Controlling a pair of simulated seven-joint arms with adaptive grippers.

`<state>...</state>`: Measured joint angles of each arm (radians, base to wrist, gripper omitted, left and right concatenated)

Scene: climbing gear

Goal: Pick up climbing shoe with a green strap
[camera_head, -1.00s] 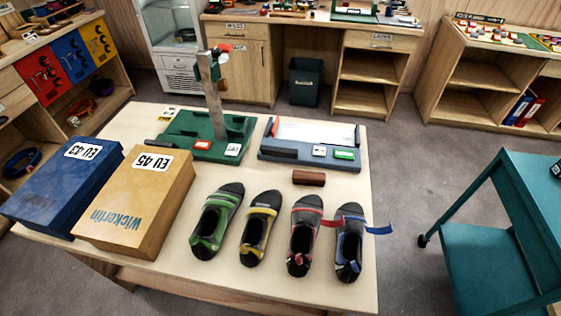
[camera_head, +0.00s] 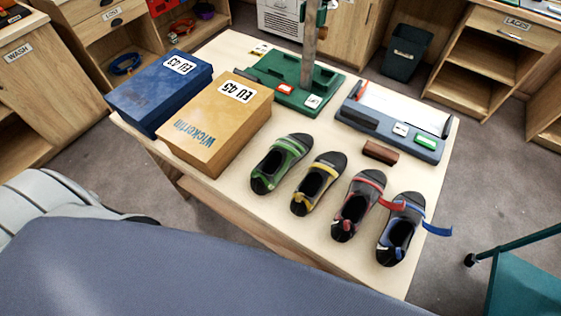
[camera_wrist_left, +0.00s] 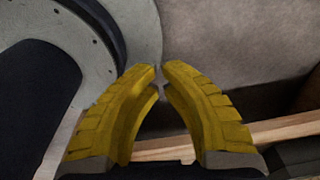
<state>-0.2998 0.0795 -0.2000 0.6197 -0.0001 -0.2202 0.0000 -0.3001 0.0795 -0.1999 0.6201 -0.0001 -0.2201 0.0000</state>
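The climbing shoe with green straps (camera_head: 281,163) lies on the light wooden table (camera_head: 235,205), leftmost in a row of shoes, just right of the tan box. Beside it lie a shoe with yellow straps (camera_head: 318,183), one with red straps (camera_head: 357,206) and one with blue straps (camera_head: 400,230). My left gripper shows only in the left wrist view (camera_wrist_left: 158,75). Its yellow fingers are empty, their tips close together with a narrow gap, over grey floor and a wooden edge. No shoe shows in that view. My right gripper is in neither current view.
A blue box (camera_head: 160,92) and a tan box (camera_head: 217,123) stand at the table's left. A green stand (camera_head: 290,95), a grey-blue tray (camera_head: 393,120) and a brown block (camera_head: 379,151) sit behind the shoes. A teal cart (camera_head: 525,285) stands at right.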

